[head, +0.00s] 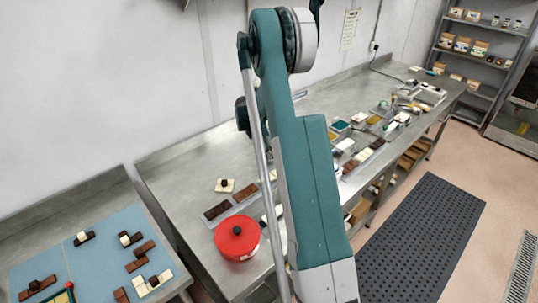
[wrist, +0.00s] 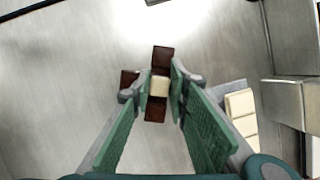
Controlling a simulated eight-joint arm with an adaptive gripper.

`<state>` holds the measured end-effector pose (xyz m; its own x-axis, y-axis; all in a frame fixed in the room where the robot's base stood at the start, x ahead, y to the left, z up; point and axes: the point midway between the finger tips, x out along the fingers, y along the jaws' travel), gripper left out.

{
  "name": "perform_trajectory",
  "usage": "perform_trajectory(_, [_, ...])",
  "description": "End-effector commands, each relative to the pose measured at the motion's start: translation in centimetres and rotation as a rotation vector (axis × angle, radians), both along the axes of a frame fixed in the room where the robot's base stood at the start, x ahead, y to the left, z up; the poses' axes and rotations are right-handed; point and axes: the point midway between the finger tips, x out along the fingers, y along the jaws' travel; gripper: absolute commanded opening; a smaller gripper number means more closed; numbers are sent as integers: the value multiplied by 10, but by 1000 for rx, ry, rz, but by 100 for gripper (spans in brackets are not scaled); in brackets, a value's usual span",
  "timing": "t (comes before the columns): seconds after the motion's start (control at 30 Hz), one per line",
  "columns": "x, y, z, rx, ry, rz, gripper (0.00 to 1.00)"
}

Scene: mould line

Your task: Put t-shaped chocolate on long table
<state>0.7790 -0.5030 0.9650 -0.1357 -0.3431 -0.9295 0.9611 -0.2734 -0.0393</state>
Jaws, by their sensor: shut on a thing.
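In the wrist view, my gripper (wrist: 160,86) is shut on the t-shaped chocolate (wrist: 161,56). The chocolate has dark brown blocks in a row with a cream block in the middle and a dark block sticking out to the left. A bare metal surface (wrist: 70,70) shows below it; I cannot tell how high the piece is above that surface. In the head view, the long table (head: 187,176) is a metal bench along the wall. My arm hides my gripper and the held piece there.
A red pot (head: 237,242) stands near the long table's front left end, beside dark chocolate bars (head: 218,211). A cream piece with a dark block (head: 224,186) lies behind them. Several items crowd the far half. A side table holds a blue mat (head: 100,256) with several chocolate pieces.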

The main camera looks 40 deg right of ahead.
Motion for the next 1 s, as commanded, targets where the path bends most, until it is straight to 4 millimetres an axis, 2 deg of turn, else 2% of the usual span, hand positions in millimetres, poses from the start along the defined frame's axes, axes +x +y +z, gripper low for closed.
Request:
perform_trajectory(0.2, [0,0,-16,0,0,0,0])
perform_trajectory(0.67, [0,0,-21,0,0,0,0])
perform_trajectory(0.7, [0,0,-20,0,0,0,23])
perform_trajectory(0.77, [0,0,-20,0,0,0,31])
perform_trajectory(1.0, [0,0,-20,0,0,0,32])
